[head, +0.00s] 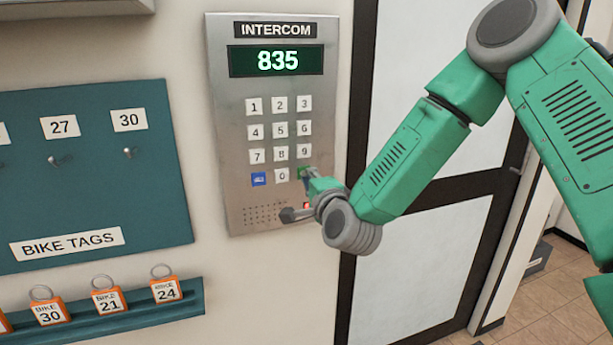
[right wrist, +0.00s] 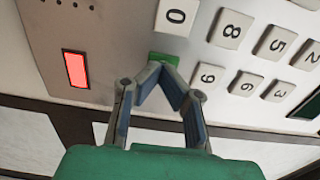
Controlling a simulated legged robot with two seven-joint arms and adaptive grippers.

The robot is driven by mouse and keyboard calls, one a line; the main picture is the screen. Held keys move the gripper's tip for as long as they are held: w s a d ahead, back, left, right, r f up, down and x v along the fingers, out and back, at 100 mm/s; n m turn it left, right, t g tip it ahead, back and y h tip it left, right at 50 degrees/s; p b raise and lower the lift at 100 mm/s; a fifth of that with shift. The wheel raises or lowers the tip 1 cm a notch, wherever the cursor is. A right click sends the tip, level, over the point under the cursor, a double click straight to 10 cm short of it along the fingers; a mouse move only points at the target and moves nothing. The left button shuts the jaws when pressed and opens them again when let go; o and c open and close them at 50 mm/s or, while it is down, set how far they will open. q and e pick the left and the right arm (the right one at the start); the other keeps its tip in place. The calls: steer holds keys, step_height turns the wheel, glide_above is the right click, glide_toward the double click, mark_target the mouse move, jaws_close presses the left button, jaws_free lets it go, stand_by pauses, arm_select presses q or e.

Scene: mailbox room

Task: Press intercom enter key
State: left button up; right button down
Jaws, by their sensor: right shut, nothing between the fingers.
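The intercom (head: 228,110) is a grey metal panel on the wall, and its green display (head: 278,61) reads 835. White number keys fill its middle, with a blue key (head: 259,179) at the lower left. The green key (right wrist: 172,57) is beside the 0 key (right wrist: 176,15) in the right wrist view; in the head view my gripper mostly covers it. My right gripper (right wrist: 160,68) is shut and empty, its fingertips right at the green key's edge. Whether they touch it I cannot tell. It also shows in the head view (head: 306,174). My left gripper is not in view.
A red light (right wrist: 75,69) glows below the keys. A teal bike-tag board (head: 85,190) with hooks hangs to the left, above a ledge (head: 190,309) with several orange tags. A dark-framed door (head: 420,260) is to the right of the intercom.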

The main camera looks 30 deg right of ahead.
steer(key=shift+w, duration=0.25)
